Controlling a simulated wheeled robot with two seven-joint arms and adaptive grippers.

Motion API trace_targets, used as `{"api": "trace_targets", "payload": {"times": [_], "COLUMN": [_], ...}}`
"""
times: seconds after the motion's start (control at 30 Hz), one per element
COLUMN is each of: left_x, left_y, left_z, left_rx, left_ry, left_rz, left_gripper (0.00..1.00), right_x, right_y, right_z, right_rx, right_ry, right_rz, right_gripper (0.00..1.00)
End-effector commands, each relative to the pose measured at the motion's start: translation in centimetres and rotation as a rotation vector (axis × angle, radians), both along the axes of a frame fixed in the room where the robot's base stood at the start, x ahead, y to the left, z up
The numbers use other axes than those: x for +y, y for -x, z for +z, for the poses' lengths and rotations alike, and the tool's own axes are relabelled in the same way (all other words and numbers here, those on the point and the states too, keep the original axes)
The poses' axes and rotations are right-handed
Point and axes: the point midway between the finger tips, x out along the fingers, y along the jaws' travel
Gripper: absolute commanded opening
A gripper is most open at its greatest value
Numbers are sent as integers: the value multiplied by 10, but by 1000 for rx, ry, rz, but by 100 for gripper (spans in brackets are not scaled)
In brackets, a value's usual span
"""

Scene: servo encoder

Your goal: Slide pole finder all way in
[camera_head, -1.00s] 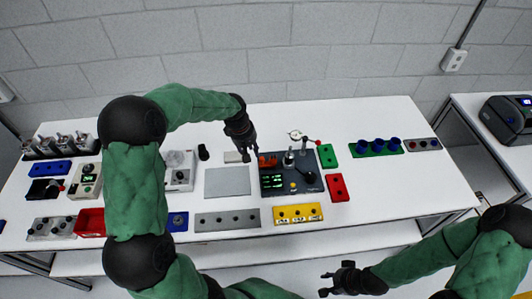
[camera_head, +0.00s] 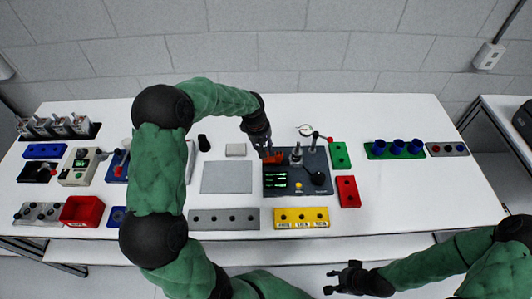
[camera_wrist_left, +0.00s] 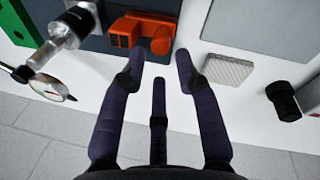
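The pole finder seems to be the orange-red sliding part (camera_head: 272,158) at the back left of the dark fixture (camera_head: 311,187). It shows at the top of the left wrist view (camera_wrist_left: 139,29), with a short round stub on its near side. My left gripper (camera_head: 266,151) is just above and beside it. In the left wrist view its fingers (camera_wrist_left: 160,62) are spread with nothing between them. One fingertip overlaps the orange part's edge; I cannot tell whether it touches. My right gripper (camera_head: 343,280) hangs off the table's front, empty, its fingers apart.
A metal cylinder (camera_head: 296,155) and a dial gauge (camera_head: 306,130) stand right of the orange part. A pale ribbed block (camera_head: 235,149) and a black knob (camera_head: 204,143) lie left. A grey mat (camera_head: 227,177) lies clear in front.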

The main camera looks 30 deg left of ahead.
Motion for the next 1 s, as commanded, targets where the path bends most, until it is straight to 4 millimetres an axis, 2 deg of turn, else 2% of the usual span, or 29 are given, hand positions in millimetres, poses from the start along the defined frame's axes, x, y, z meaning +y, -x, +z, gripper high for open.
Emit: {"api": "trace_targets", "payload": {"times": [0.1,0.3,0.7,0.73,0.83,1.0], "left_x": [-2,-3,-4,-4,-4,-4], "left_y": [-3,-7,-9,-9,-8,-8], "left_z": [-21,-41,-47,-47,-47,-48], "left_rx": [2,0,-1,-1,0,0], "left_ry": [0,0,-1,-1,-1,0], "left_rz": [-2,0,-1,-1,-1,-1], "left_gripper": [32,32,32,27,0,0], "right_x": [0,0,0,0,0,0], "right_y": [0,0,0,0,0,0], "right_z": [-2,-4,-4,-4,-4,-4], "right_rx": [0,0,0,0,0,0], "right_ry": [0,0,0,0,0,0], "right_rz": [0,0,0,0,0,0], "right_gripper": [40,40,40,40,40,40]}}
